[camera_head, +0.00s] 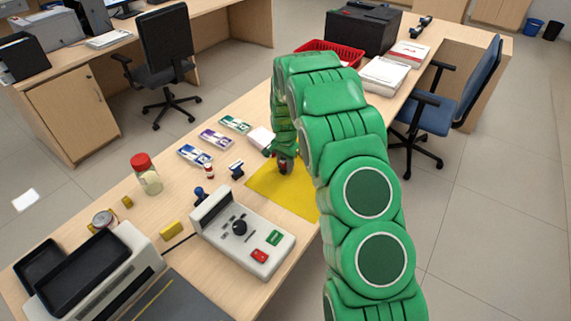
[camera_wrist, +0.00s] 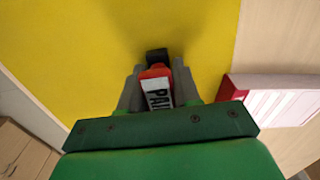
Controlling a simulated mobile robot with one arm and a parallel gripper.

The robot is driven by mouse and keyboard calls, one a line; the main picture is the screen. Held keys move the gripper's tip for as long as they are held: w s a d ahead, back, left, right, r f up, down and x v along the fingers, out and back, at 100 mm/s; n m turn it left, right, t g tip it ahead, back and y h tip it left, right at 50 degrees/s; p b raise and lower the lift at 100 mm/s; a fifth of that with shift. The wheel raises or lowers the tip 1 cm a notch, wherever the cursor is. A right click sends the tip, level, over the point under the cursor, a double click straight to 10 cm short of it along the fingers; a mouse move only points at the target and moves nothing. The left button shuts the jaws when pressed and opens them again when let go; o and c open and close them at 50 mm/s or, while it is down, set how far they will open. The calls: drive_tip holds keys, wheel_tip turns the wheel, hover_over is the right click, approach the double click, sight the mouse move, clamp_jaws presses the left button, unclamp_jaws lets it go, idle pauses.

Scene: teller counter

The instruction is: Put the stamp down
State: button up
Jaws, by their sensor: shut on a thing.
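The stamp (camera_wrist: 159,92) is red and black with a white label whose visible letters read "PA". My gripper (camera_wrist: 158,88) is shut on it, one grey finger on each side. In the head view my gripper (camera_head: 283,160) is low over the yellow mat (camera_head: 262,186), and only a small dark and red part of the stamp (camera_head: 284,168) shows below it. The mat (camera_wrist: 70,50) fills much of the wrist view behind the stamp. I cannot tell whether the stamp touches the mat.
Left of the mat stand small stamps, one blue (camera_head: 237,170) and one red and white (camera_head: 209,172). A white device (camera_head: 243,234) is in front of it. Banknote bundles (camera_head: 215,137), a red basket (camera_head: 330,46) and a red-capped jar (camera_head: 146,176) are also on the counter.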

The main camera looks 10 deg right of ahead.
drive_tip(key=o, duration=1.1)
drive_tip(key=shift+c, duration=0.2)
drive_tip(key=shift+r, duration=0.1)
